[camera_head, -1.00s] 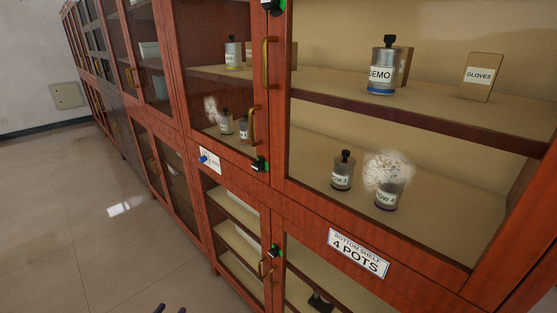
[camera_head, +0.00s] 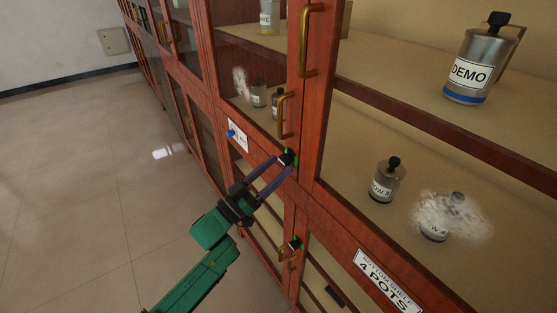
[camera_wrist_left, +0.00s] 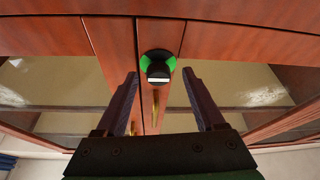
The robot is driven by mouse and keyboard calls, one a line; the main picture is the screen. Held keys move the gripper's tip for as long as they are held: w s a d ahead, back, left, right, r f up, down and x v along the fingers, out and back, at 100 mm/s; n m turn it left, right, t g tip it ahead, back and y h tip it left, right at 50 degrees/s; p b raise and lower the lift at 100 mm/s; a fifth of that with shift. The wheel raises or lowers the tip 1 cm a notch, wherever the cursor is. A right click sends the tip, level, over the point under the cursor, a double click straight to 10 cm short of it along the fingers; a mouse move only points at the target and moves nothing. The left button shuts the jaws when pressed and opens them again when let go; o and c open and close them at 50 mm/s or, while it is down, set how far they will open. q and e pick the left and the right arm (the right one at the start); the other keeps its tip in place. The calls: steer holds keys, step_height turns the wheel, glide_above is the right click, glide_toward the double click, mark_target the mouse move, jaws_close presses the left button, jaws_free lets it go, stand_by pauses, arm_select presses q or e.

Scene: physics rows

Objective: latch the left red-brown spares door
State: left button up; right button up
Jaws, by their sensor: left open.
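The left red-brown spares door (camera_head: 238,58) is a glazed wooden door with a brass handle (camera_head: 283,115). It looks shut, in line with the frame. A black latch knob with a green plate (camera_head: 287,158) sits at its lower corner, by the meeting edge of the doors. My left gripper (camera_head: 279,172) is open, its dark fingers reaching up to the knob. In the left wrist view the knob (camera_wrist_left: 158,70) stands between and just beyond the fingertips, with no contact that I can make out. My right gripper is not in view.
The right door (camera_head: 318,90) has its own brass handle (camera_head: 310,40). A lower latch (camera_head: 295,244) sits below on the lower doors. Pots, among them the DEMO pot (camera_head: 470,72), stand behind the glass. The floor (camera_head: 90,180) at left is clear.

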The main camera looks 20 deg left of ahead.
arm_select(q)
steer(key=shift+w+d+r, duration=0.25)
steer(key=shift+r, duration=0.1)
steer(key=shift+d, duration=0.1)
jaws_close()
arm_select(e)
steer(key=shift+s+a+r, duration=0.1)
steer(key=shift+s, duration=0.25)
arm_select(q)
steer(key=shift+f, duration=0.1)
